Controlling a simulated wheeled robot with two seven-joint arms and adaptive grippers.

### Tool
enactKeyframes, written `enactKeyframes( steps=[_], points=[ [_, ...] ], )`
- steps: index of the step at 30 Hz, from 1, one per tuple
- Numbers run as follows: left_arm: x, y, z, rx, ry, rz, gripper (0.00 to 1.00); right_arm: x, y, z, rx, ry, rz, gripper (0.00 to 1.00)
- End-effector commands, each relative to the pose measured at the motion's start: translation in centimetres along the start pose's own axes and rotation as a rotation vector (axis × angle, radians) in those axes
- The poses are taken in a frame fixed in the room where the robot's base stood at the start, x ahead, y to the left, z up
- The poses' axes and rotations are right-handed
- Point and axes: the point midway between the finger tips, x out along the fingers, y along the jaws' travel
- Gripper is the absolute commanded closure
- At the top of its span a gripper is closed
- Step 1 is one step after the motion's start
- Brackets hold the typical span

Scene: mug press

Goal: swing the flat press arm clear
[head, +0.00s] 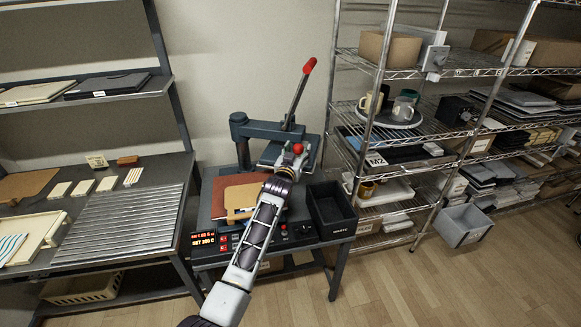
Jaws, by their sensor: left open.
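The flat press (245,131) is dark blue-grey and stands on a small table against the wall. Its arm reaches right from the post, with a flat head (269,153) at its right end. A long lever with a red grip (309,65) rises up and right from it. A red knob (298,148) shows at the head's front. My left gripper (293,158) is open at this knob and hides part of the head. I cannot tell whether it touches the knob. My right gripper is out of view.
A brown board (247,196) lies on the press bed left of my arm. A black bin (331,210) stands at the table's right. A rack with mugs (404,108) is on the right. A bench with a ribbed mat (125,222) is on the left.

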Motion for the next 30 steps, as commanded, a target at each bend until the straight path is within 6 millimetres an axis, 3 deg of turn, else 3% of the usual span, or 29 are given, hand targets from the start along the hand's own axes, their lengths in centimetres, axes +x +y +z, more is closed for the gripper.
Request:
enactKeyframes(
  steps=[30],
  points=[
    [-8.7, 0.1, 0.1, 0.0, -0.002, 0.002, 0.42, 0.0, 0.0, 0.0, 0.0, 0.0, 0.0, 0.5]
  ],
)
